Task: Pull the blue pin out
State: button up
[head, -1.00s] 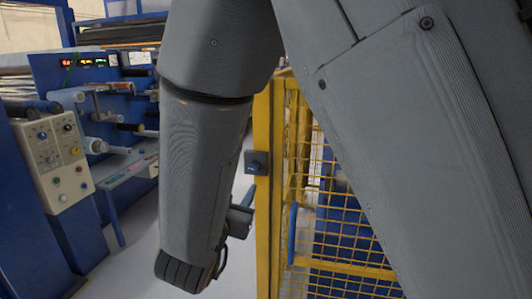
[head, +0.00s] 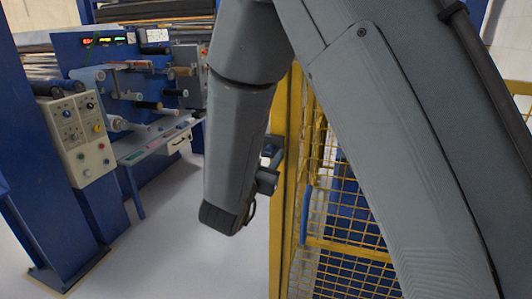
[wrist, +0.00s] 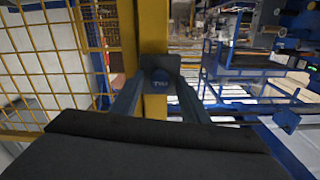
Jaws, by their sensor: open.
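My gripper (wrist: 160,88) is open, with one finger on each side of this piece. I cannot tell whether the fingers touch it. In the head view, a blue-grey bracket (head: 272,147) shows at the yellow post (head: 285,215), just right of my forearm. My arm hides most of the gripper there, and the pin is not clear.
Yellow mesh fencing (head: 345,235) with a blue handle (head: 306,212) stands right of the post. A blue roller machine (head: 125,85) and a control panel with knobs (head: 82,135) stand at the left. The pale floor (head: 185,255) between is clear.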

grip_shut()
jog(key=shift+v, duration=0.95)
grip_release()
jog(key=b+v, duration=0.2)
jog(key=v, duration=0.5)
jog(key=shift+s+a, duration=0.15)
jog(key=shift+s, duration=0.2)
jog(key=shift+w, duration=0.1)
